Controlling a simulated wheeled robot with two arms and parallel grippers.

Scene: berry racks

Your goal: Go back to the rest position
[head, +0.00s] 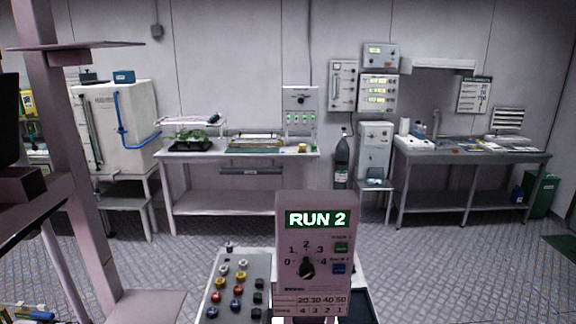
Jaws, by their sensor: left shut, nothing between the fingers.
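Only a small pale tip of my left gripper (278,320) shows at the bottom edge of the head view, in front of the control panel. The rest of it is cut off by the frame. It is shut and nothing shows in it. My right gripper is not in view. The control panel (317,245) stands upright close in front of me, with a lit "RUN 2" display and a black dial. Beside it on the left is a button board (238,290) with several coloured buttons.
A pink post (62,130) with flat plates stands close at the left. Across the room are a bench (200,190) with a plant tray (190,146), a grey gas bottle (342,160) and a sink table (470,155). The patterned floor (440,265) between is clear.

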